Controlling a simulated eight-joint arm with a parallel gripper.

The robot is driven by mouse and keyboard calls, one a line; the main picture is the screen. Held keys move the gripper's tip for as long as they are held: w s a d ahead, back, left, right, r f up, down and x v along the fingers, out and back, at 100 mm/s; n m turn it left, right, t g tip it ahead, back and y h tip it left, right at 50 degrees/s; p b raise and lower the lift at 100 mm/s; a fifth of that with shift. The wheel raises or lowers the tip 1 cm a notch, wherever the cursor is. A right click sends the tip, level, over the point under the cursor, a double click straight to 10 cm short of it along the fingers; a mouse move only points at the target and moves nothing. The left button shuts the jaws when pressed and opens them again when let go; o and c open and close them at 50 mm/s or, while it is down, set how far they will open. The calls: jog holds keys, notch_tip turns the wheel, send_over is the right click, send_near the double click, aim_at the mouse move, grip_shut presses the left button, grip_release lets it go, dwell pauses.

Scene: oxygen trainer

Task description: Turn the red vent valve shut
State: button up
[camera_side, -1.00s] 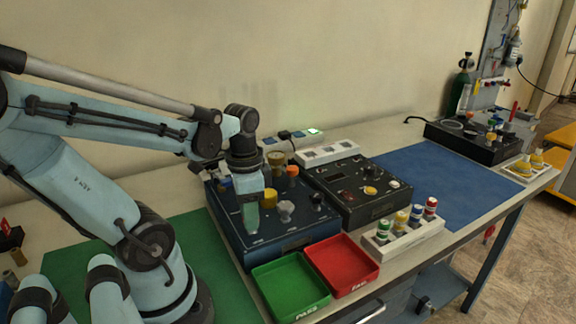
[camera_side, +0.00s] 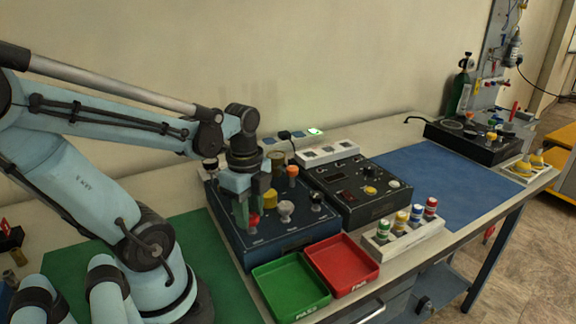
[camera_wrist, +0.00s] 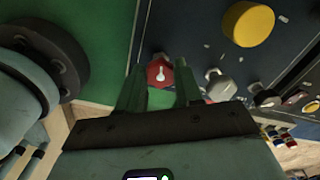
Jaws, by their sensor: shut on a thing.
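The red vent valve (camera_side: 254,219) is a small red knob on the dark blue panel (camera_side: 290,243). In the wrist view the red knob (camera_wrist: 158,72), with a pale mark on it, shows between the tips of my green fingers. My gripper (camera_side: 254,214) points down over the left part of the panel, with its fingers on either side of the knob. It is shut on the red valve. In the wrist view my gripper (camera_wrist: 160,85) partly hides the panel around the knob.
A yellow knob (camera_side: 270,196), a grey knob (camera_side: 286,209) and an orange knob (camera_side: 292,170) stand close by on the panel. A green tray (camera_side: 290,288) and a red tray (camera_side: 342,265) lie in front. The blue mat (camera_side: 445,185) is clear.

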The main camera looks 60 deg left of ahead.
aim_at(251, 216)
jog(key=shift+m, duration=1.1)
jog(key=o, duration=1)
jog(key=shift+o, duration=0.2)
jog(key=shift+r, duration=0.1)
notch_tip(251, 216, up, 12)
jog(key=shift+w, duration=0.1)
